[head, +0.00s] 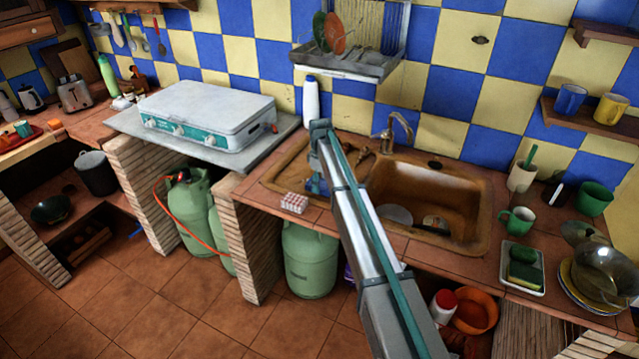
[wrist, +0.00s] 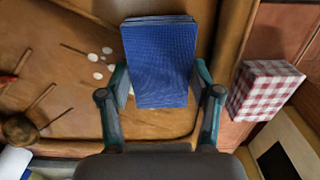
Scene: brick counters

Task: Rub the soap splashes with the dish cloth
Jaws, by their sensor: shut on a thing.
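My gripper (wrist: 160,78) is shut on a blue, woven-looking dish cloth (wrist: 160,60), a thick folded block between its two fingers. In the head view a bit of the blue cloth (head: 317,187) shows low beside my arm, over the left, draining part of the brown sink. The white soap splashes (wrist: 95,64) are several small round spots on the brown draining surface, just left of the cloth in the wrist view. I cannot make them out in the head view. Whether the cloth touches the surface is unclear.
A red-and-white checked block (head: 294,202) lies on the counter's front edge; it also shows in the wrist view (wrist: 258,90). Wooden-handled utensils (wrist: 25,125) lie left of the splashes. A white bottle (head: 311,102) and the tap (head: 400,128) stand behind. The basin (head: 425,190) is right.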

